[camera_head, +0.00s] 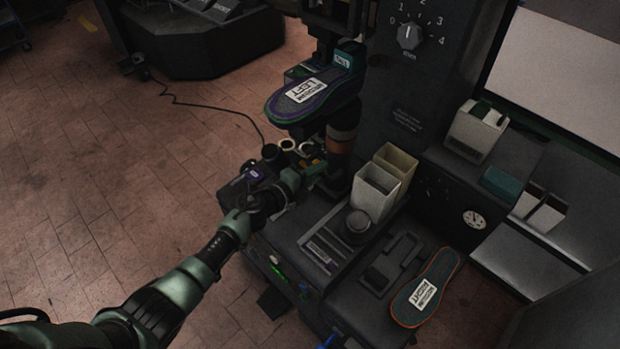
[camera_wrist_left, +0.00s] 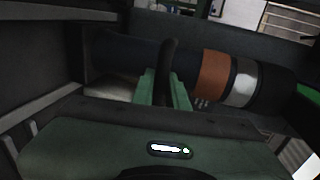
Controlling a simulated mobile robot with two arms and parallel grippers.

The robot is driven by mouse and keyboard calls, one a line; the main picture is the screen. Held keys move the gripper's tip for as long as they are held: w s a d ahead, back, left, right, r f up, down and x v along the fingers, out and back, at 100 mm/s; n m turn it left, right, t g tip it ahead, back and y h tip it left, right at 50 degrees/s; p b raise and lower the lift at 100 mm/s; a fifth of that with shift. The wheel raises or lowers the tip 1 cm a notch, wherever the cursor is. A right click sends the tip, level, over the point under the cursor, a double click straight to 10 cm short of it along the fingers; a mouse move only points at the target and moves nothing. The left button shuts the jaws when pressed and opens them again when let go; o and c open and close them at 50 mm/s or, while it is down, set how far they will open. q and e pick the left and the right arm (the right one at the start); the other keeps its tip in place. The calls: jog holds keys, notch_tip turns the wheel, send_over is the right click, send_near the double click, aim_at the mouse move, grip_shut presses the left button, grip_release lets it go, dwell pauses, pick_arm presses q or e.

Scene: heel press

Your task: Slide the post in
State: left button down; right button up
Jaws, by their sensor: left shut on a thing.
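The post (camera_head: 341,142) stands upright at the front of the dark press, with a copper-orange band near its top. In the left wrist view the post (camera_wrist_left: 216,76) lies across the picture as a dark cylinder with orange and silver bands. My left gripper (camera_head: 312,168) is at the lower part of the post. In the left wrist view its green fingers (camera_wrist_left: 166,92) are shut on a dark curved handle (camera_wrist_left: 168,62) that stands against the post. The post's lower end is hidden. My right gripper is not in view.
An insole marked left (camera_head: 285,108) sits above the post. A second, orange-edged insole (camera_head: 440,272) lies on the bench at right. Brick floor is open at left, with a cable (camera_head: 215,107).

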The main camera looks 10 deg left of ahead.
pick_arm(q)
jog(key=shift+r, duration=0.15)
jog(key=c, duration=1.4)
grip_release()
jog(key=shift+w+d, duration=0.2)
jog(key=p+v, duration=0.1)
jog(key=v, duration=0.6)
jog(key=shift+s+a, duration=0.25)
jog(key=shift+s, duration=0.05)
